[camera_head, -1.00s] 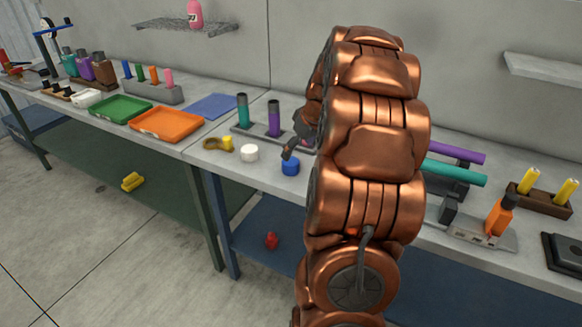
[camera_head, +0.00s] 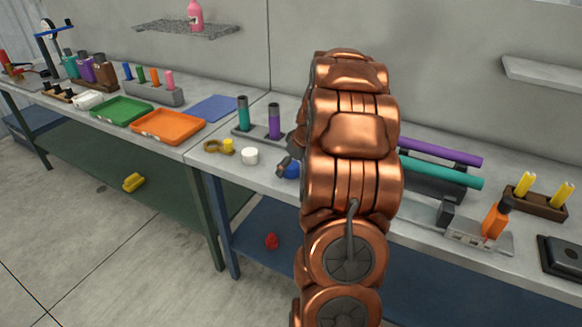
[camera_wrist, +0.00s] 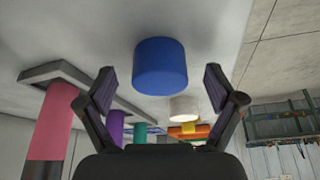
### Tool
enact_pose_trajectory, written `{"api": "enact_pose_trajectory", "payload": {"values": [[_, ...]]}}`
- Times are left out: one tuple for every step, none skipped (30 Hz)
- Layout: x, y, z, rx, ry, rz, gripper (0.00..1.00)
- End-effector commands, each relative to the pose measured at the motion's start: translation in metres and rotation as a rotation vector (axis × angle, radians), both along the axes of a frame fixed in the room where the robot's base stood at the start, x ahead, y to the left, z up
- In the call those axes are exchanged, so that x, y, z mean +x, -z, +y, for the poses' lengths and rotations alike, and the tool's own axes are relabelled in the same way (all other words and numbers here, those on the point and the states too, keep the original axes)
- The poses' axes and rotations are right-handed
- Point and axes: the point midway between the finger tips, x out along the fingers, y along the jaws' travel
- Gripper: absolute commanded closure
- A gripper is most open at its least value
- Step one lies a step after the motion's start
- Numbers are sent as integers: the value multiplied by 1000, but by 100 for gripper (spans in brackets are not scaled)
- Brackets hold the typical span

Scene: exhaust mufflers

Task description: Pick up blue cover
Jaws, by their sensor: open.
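The blue cover (camera_head: 291,172) is a short cylinder on the grey table, partly hidden behind my arm in the head view. In the wrist view the blue cover (camera_wrist: 160,66) shows whole, a little beyond and between the two fingers. My gripper (camera_wrist: 159,80) is open and empty, one finger on each side of the cover's line, with no contact visible. In the head view only a small dark part of my gripper (camera_head: 284,166) shows beside the cover; the rest is hidden by my arm.
A white cover (camera_head: 250,156) and a yellow piece (camera_head: 227,145) stand left of the blue cover. Behind is a holder with teal (camera_head: 243,112) and purple (camera_head: 274,121) cylinders. Teal and purple tubes (camera_head: 440,171) lie to the right. Orange (camera_head: 168,126) and green trays (camera_head: 121,110) are farther left.

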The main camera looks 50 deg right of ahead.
Motion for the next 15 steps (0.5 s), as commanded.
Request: {"api": "enact_pose_trajectory", "payload": {"values": [[0, 0, 0, 0, 0, 0, 8], [0, 0, 0, 0, 0, 0, 10], [0, 0, 0, 0, 0, 0, 14], [0, 0, 0, 0, 0, 0, 17], [0, 0, 0, 0, 0, 0, 20], [0, 0, 0, 0, 0, 0, 24], [0, 0, 0, 0, 0, 0, 28], [0, 0, 0, 0, 0, 0, 31], [0, 0, 0, 0, 0, 0, 35], [0, 0, 0, 0, 0, 0, 38], [0, 0, 0, 0, 0, 0, 41], [0, 0, 0, 0, 0, 0, 45], [0, 0, 0, 0, 0, 0, 48], [0, 0, 0, 0, 0, 0, 52], [0, 0, 0, 0, 1, 0, 55]]}}
